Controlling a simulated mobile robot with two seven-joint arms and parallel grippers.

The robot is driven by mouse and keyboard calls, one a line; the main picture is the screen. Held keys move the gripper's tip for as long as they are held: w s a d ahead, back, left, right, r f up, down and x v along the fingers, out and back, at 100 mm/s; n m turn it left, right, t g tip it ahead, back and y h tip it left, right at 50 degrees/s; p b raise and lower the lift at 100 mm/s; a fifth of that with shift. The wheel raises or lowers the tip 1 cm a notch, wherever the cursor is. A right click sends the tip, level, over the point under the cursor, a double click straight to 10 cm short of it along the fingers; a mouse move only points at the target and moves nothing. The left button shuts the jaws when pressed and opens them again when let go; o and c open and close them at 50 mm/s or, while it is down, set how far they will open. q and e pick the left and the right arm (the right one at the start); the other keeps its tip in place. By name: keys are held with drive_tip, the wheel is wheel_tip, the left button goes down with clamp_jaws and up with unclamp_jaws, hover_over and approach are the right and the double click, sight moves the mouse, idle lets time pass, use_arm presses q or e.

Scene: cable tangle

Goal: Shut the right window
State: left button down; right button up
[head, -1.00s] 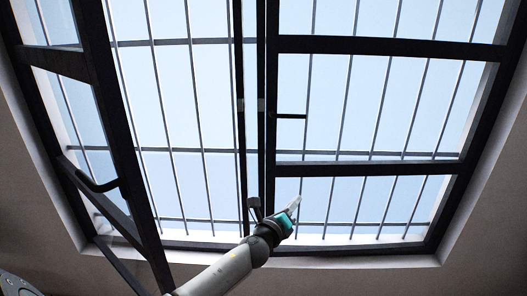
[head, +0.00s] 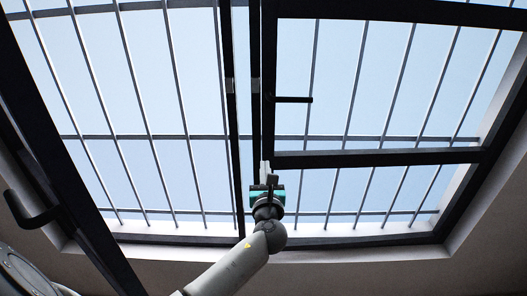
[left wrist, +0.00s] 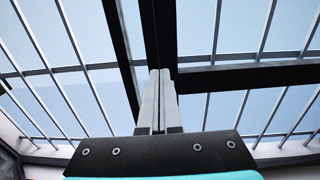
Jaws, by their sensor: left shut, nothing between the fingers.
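The right window (head: 380,157) is a dark-framed sash right of the central post in the head view. A short dark handle (head: 292,99) sticks out from its left side. I cannot tell how far it stands from its frame. My left gripper (head: 271,181) is shut and empty. It points upward just below the sash's lower left corner; whether it touches is unclear. In the left wrist view its two pale fingers (left wrist: 160,82) are together, in front of the dark post and the sash's lower bar (left wrist: 245,75). My right gripper does not show.
The left window sash (head: 65,180) stands swung open at the left, with a curved dark handle (head: 32,213). A dark central post (head: 255,120) divides the opening. Thin bars (head: 130,90) cross it behind. The lower frame edge (head: 350,241) runs above a pale wall.

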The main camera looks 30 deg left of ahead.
sight(263, 145)
use_arm(q)
drive_tip(key=b+x, duration=0.1)
drive_tip(key=x, duration=0.7)
drive_tip(key=shift+w+a+b, duration=0.1)
drive_tip(key=shift+a+b, duration=0.15)
drive_tip(key=shift+b, duration=0.1)
drive_tip(key=shift+w+a, duration=0.1)
drive_tip(key=shift+w, duration=0.05)
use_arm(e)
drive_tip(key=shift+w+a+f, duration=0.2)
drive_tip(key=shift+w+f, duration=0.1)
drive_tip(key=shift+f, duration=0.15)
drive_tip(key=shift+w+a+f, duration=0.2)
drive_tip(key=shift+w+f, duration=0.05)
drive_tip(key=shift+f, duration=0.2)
